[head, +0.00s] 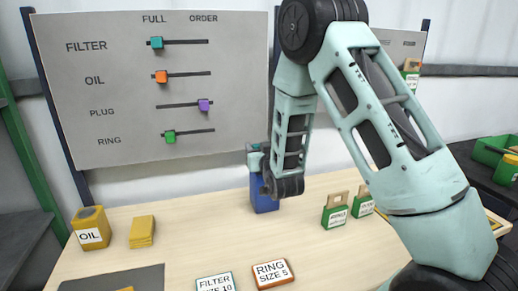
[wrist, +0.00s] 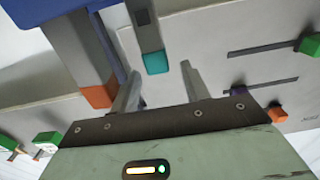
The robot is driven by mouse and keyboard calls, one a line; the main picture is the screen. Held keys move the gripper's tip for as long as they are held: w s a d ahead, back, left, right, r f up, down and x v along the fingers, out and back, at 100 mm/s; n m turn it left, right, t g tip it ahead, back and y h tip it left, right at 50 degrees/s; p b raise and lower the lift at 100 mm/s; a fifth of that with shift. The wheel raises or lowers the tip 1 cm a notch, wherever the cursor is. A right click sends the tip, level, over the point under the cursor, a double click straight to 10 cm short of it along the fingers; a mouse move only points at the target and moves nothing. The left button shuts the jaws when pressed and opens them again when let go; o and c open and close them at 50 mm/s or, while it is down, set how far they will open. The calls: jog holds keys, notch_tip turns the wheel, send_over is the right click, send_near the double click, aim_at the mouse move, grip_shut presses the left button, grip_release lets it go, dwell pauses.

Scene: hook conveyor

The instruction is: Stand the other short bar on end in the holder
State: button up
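The blue holder (head: 264,197) stands on the table behind my arm's end. In the wrist view the holder (wrist: 45,12) fills the upper left corner. A grey bar with an orange end (wrist: 85,55) sticks out of or beside it. A second grey bar with a teal end (wrist: 147,35) lies farther right, its teal end around the gap between my fingertips. My gripper (wrist: 160,70) has its two fingers apart, and I see no contact with either bar. How deep the bars sit in the holder is cut off. In the head view my wrist hides most of the gripper.
A grey board (head: 110,120) with several coloured sliders stands behind the table. A yellow OIL box (head: 90,228) and a yellow stack (head: 142,231) are at left. FILTER (head: 215,283) and RING (head: 272,273) plates lie in front. Green-labelled blocks (head: 335,215) stand right of the holder.

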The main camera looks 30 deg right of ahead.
jog(key=shift+f, duration=0.1)
jog(key=p+v, duration=1.6)
jog(key=v, duration=0.1)
jog(key=shift+s, duration=0.25)
dwell(0.4)
